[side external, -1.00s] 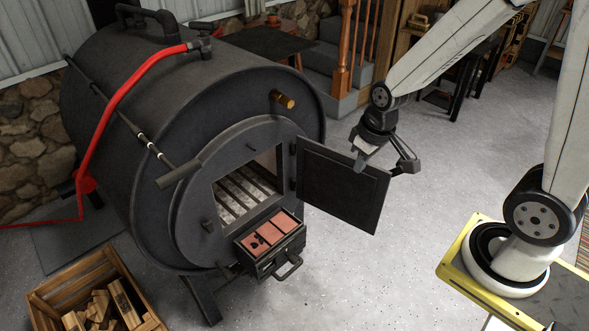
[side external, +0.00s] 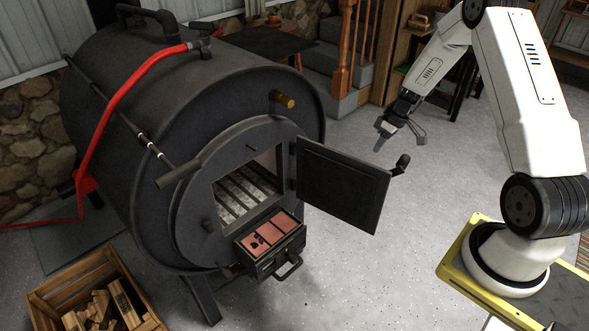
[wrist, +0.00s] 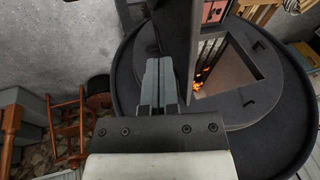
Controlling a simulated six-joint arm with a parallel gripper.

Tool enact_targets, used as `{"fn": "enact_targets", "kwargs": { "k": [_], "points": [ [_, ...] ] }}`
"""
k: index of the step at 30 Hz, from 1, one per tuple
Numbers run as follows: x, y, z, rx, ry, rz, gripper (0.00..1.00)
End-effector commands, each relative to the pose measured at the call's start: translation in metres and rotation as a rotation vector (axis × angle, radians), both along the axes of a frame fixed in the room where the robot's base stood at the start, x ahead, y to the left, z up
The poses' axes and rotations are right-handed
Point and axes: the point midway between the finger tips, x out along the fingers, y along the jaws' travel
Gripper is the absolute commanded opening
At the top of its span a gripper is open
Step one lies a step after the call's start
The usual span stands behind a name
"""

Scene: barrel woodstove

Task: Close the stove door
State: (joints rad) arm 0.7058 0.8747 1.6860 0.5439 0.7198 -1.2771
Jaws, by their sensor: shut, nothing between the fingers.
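The stove door (side external: 342,185) is a flat dark panel, standing open from its hinge at the right of the firebox opening (side external: 245,190). Its black handle (side external: 401,163) sticks out beyond the free edge on the outer side. In the wrist view the door (wrist: 178,35) appears as a dark slab beyond the fingers, and the opening (wrist: 225,68) shows an orange glow. My gripper (side external: 380,138) is shut and empty, behind the door on its outer side, apart from door and handle in the side view. Its fingers (wrist: 161,80) lie together in the wrist view.
The black barrel stove (side external: 150,100) fills the left, with a red hose (side external: 120,95) along it. A drawer (side external: 270,245) with reddish panels sticks out below the opening. A wooden crate (side external: 50,295) of firewood stands front left. Floor right of the door is clear.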

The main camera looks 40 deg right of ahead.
Motion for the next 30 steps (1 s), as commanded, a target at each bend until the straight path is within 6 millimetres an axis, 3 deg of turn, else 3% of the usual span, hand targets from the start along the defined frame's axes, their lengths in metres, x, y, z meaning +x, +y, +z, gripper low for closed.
{"fn": "enact_targets", "kwargs": {
  "k": [6,10,18,23,30],
  "points": [
    [-0.014,-0.057,-0.041,0.054,-0.096,0.016,0.00],
    [-0.028,-0.080,-0.066,0.084,-0.149,0.040,0.00],
    [-0.070,-0.084,-0.117,0.191,-0.179,0.125,0.00],
    [-0.082,-0.083,-0.129,0.222,-0.190,0.151,0.00],
    [-0.085,-0.082,-0.132,0.229,-0.192,0.158,0.00]
  ]
}}
